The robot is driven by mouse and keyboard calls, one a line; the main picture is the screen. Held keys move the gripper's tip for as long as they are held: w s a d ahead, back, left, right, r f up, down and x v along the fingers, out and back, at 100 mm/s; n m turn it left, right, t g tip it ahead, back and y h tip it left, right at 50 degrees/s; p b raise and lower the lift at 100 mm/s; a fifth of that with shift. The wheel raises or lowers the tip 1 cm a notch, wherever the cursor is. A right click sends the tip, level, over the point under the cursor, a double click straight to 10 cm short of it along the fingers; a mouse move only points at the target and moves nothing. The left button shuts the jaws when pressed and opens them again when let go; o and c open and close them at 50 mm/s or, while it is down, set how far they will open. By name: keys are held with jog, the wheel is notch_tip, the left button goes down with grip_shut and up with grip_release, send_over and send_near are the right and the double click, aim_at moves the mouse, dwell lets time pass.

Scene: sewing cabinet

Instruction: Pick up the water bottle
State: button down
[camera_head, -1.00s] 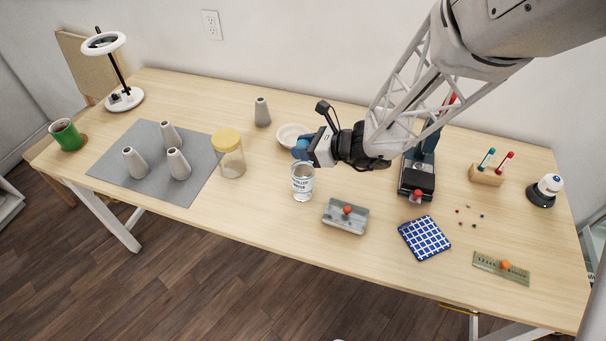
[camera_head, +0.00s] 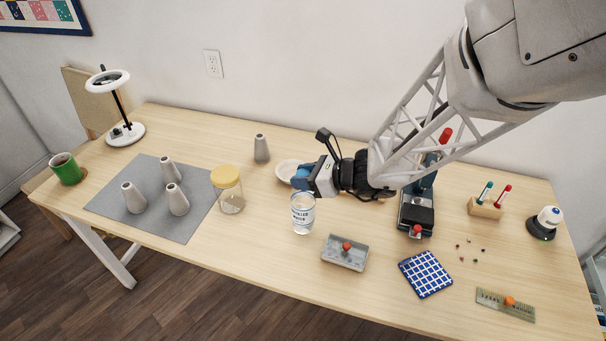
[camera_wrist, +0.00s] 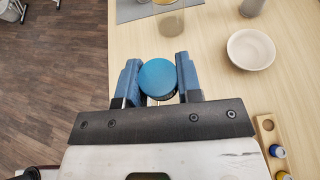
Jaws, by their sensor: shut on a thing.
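The clear water bottle (camera_head: 303,214) with a printed label is upright near the middle of the table in the head view. Its round blue cap (camera_wrist: 158,78) shows from above in the wrist view. My gripper (camera_head: 303,178) is at the bottle's top. In the wrist view, the blue fingers of my gripper (camera_wrist: 158,85) are on either side of the cap, shut on it. The bottle's body is mostly hidden below the cap in that view. I cannot tell whether its base touches the table.
A yellow-lidded jar (camera_head: 228,190) stands left of the bottle, and a white bowl (camera_head: 286,170) is behind it. Grey cones (camera_head: 133,198) stand on a grey mat (camera_head: 150,224). Bare table lies in front of the bottle.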

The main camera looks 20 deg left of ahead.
jog(key=s+d+r, duration=0.1)
jog(key=s+d, duration=0.7)
jog(key=s, duration=0.4)
jog(key=shift+d+r, duration=0.2)
jog(key=shift+d, duration=0.15)
dwell(0.5)
